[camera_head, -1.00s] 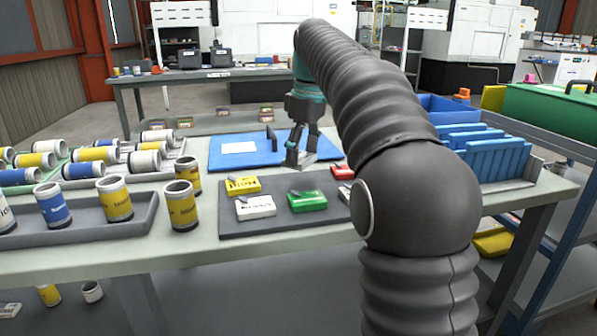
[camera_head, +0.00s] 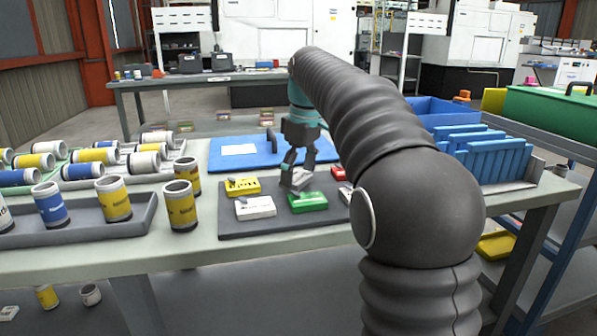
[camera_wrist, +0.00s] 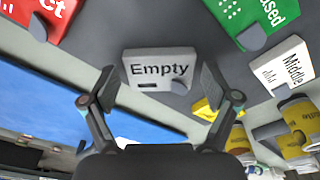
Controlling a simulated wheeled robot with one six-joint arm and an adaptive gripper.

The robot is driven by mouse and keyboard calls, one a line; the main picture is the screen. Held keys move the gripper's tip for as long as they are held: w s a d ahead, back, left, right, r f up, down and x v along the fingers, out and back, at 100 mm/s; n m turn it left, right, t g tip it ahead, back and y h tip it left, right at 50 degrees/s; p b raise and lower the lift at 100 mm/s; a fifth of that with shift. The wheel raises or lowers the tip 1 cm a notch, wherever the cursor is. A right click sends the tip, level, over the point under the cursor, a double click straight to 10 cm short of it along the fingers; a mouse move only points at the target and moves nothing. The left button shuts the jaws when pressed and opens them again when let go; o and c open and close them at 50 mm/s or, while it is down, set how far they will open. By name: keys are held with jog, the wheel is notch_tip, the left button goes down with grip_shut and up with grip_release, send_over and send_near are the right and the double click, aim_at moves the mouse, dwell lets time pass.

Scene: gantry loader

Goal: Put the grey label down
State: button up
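The grey label (camera_wrist: 160,68), a small block reading "Empty", sits between the two fingertips of my gripper (camera_wrist: 160,82) in the wrist view. In the head view my gripper (camera_head: 298,170) points down with the grey label (camera_head: 301,180) at its tips. It is over the dark grey mat (camera_head: 272,222), just behind the green label (camera_head: 308,202).
On the mat are a yellow label (camera_head: 243,186), a white label (camera_head: 256,208) and a red label (camera_head: 339,174). A blue board (camera_head: 220,159) lies behind.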

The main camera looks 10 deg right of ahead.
aim_at(304, 180)
dwell(0.3)
notch_tip(304, 180, up, 12)
jog(key=s+d+p, duration=0.1)
jog(key=p, duration=0.1)
dwell(0.4)
jog(key=shift+r, duration=0.1)
jog(key=s+f+m, duration=0.1)
jog(key=s+f, duration=0.1)
jog(key=s, duration=0.3)
jog(key=s+f+m+t, duration=0.1)
jog(key=s+f+m, duration=0.1)
jog(key=s, duration=0.3)
jog(key=s+a+f+m+t, duration=0.1)
jog(key=s+f, duration=0.1)
jog(key=s, duration=0.3)
jog(key=shift+f+m+h, duration=0.3)
jog(key=shift+m, duration=0.1)
jog(key=s+f+m+t, duration=0.2)
jog(key=s+f+m, duration=0.2)
jog(key=s+f, duration=1)
notch_tip(304, 180, down, 4)
jog(key=shift+s+r+t, duration=0.15)
jog(key=shift+s+t, duration=0.15)
jog(key=shift+s, duration=0.05)
jog(key=shift+a, duration=0.1)
